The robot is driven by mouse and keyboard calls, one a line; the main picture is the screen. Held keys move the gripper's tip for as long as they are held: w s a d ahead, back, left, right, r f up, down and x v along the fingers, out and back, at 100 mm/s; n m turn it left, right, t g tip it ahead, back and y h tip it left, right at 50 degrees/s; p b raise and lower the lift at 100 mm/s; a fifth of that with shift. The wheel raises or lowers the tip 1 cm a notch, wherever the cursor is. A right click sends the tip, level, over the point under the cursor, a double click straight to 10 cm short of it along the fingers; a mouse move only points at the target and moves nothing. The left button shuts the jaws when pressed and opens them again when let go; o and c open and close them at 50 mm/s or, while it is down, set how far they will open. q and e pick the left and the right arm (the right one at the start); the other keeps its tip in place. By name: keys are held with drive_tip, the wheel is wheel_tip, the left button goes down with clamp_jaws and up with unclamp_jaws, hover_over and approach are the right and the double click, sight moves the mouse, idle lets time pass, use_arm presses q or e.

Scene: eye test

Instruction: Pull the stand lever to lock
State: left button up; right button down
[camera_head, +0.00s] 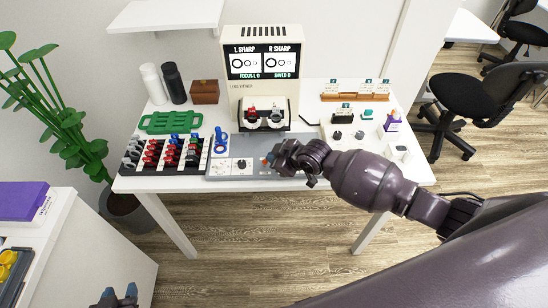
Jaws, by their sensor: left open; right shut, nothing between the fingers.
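The eye-test unit (232,96) stands at the back of the white table, its screen (263,61) reading "L SHARP" and "R SHARP". A trial-frame-like holder (264,124) with red and dark parts is at its front. A grey panel (222,168) with a dark knob (241,164) lies in front of it. I cannot make out for sure which part is the stand lever. My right gripper (268,160) is shut and empty over the panel's right part, and hides some of it. My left gripper (118,296) is open and empty at the bottom left, away from the table.
A lens rack (165,170), green tray (171,123), blue tool (221,141), two bottles (174,83) and a brown box (205,92) stand on the left. A card rack (354,97) and small items are on the right. A plant (70,125) stands left of the table.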

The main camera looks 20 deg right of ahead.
drive_tip(key=shift+s, duration=0.1)
idle(0.4)
drive_tip(key=shift+r+p, duration=0.2)
drive_tip(key=shift+p, duration=0.1)
drive_tip(key=shift+r+p, duration=0.6)
